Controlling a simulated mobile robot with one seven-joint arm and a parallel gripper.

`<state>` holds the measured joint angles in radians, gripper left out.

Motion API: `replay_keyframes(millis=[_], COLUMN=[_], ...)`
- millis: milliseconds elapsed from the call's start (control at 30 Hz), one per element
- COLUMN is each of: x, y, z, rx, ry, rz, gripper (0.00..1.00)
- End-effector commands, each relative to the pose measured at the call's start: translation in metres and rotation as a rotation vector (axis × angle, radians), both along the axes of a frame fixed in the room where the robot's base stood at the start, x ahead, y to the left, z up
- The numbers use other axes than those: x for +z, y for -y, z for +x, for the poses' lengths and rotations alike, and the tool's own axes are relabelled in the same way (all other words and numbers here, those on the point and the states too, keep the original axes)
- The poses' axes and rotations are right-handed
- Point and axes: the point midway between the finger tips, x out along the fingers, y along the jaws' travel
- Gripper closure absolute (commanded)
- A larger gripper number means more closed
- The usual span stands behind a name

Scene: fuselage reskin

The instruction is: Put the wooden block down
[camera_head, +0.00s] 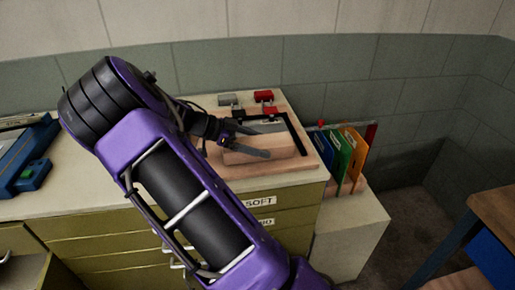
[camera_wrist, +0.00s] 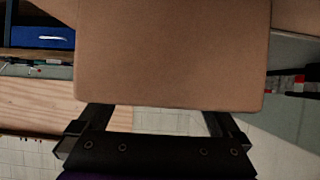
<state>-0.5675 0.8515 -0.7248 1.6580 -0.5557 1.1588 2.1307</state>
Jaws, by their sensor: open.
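The wooden block (camera_head: 283,145) is a plain light-brown block on a wooden board (camera_head: 290,174) on the bench top. It lies inside a black L-shaped edge (camera_head: 299,137) at the board's back right. My gripper (camera_head: 262,141) is open at the block, with one finger at its far side and one across its near side. In the wrist view the block (camera_wrist: 170,55) fills the upper middle. The fingers of my gripper (camera_wrist: 158,112) stand apart at its lower edge, their ends hidden by it. I cannot tell whether they touch the block.
Red (camera_head: 264,98) and grey (camera_head: 229,100) clamp-like pieces sit behind the board. A rack of coloured upright panels (camera_head: 341,155) stands right of the bench. A blue device (camera_head: 22,160) lies at the far left. A wooden table (camera_head: 492,210) is at the lower right.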

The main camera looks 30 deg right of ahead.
Motion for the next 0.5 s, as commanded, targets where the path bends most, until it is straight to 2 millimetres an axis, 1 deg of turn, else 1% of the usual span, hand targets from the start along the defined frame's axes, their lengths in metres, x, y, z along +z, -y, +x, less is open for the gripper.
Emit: replay_keyframes(millis=[200, 267, 300, 467, 500], x=[-0.0004, -0.0003, -0.0003, -0.0002, -0.0002], y=[0.0007, 0.0006, 0.0006, 0.0005, 0.0005], z=[-0.0001, -0.0001, -0.0001, 0.0, 0.0001], rx=[0.001, 0.001, 0.0, 0.0, 0.001], ry=[0.0, 0.0, 0.0, 0.0, 0.0], rz=[0.0, 0.0, 0.0, 0.0, 0.0], gripper=[0.0, 0.11, 0.18, 0.47, 0.54])
